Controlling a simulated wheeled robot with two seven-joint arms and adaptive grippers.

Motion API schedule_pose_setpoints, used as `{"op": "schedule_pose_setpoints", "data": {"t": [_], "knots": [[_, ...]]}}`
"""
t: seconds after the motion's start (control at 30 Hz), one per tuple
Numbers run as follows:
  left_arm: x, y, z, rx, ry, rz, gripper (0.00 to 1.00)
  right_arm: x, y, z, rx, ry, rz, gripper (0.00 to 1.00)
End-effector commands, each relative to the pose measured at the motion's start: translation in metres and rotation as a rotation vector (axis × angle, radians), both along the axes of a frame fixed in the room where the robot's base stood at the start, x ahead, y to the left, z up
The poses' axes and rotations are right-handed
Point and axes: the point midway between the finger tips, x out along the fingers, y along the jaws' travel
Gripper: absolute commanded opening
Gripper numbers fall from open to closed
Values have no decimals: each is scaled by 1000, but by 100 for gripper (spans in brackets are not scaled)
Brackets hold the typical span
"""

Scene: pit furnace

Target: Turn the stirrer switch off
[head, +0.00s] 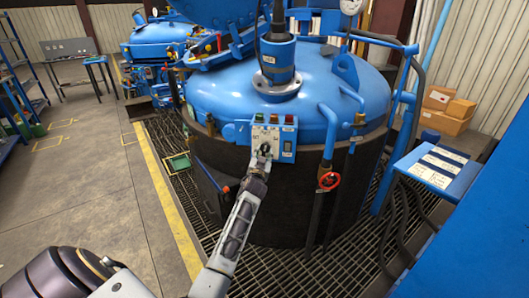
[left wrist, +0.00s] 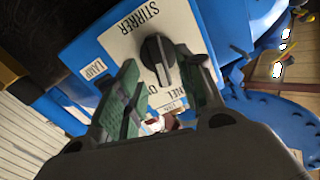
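The stirrer switch is a black rotary knob (left wrist: 157,58) on a white plate (left wrist: 125,40) lettered STIRRER. The plate is on a blue control panel (head: 287,142) at the front of the blue furnace lid. In the left wrist view the knob carries a pale pointer line and appears tilted with the panel. My left gripper (head: 263,157) is at the panel in the head view. In the left wrist view its two fingers (left wrist: 160,78) are apart, with the knob showing between their tips. I cannot tell whether they touch it. My right gripper is not in view.
The furnace's blue lid (head: 225,85) and dark round body (head: 280,205) surround the panel. A red valve wheel (head: 329,181) and pipes stand right of it. A LAMP label (left wrist: 95,70) sits beside the stirrer plate. Grating (head: 290,270) lies below, with open floor (head: 80,190) left.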

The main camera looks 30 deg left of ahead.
Motion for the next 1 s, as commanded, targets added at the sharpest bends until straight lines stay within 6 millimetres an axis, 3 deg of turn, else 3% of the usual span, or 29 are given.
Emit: {"op": "schedule_pose_setpoints", "data": {"t": [0.4,0.83,1.0], "knots": [[27,12,0,1,0,0,38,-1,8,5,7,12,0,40],[30,13,0,0,-1,0,38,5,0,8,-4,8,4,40],[30,13,0,0,-1,0,16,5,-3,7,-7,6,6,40]]}}
